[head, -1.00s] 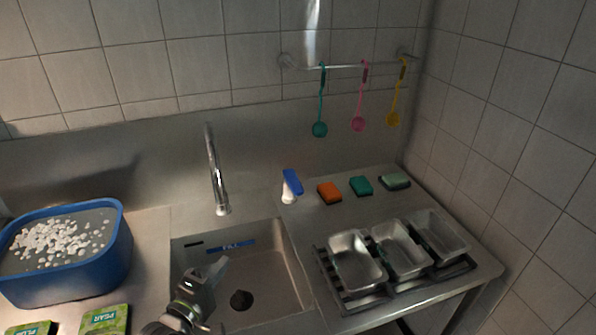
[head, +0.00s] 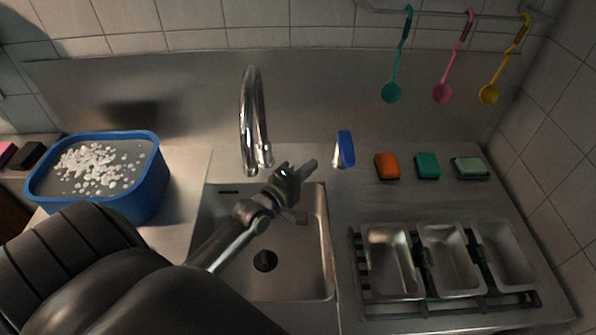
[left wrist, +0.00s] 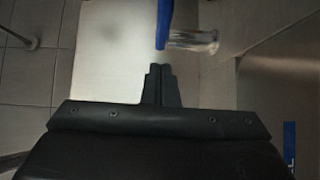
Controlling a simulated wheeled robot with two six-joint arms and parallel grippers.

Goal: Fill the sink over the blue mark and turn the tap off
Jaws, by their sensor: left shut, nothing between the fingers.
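The steel sink (head: 303,265) shows a bare floor with a dark round drain (head: 265,260); I see no water in it. The chrome tap spout (head: 250,120) rises behind the sink, and I see no stream from it. The tap handle (head: 345,148), blue on a pale base, stands to the right of the spout. It also shows in the left wrist view (left wrist: 165,22). My left gripper (head: 312,165) is shut and empty, just left of the handle, apparently apart from it. The blue mark (left wrist: 289,145) shows in the left wrist view; my gripper hides it in the head view. My right gripper is out of view.
A blue tub (head: 150,190) with white pieces stands left of the sink. Orange (head: 387,166), teal (head: 428,166) and pale green (head: 470,168) sponges lie on the right. Three metal trays sit in a dark rack (head: 440,305). Ladles hang from a wall rail.

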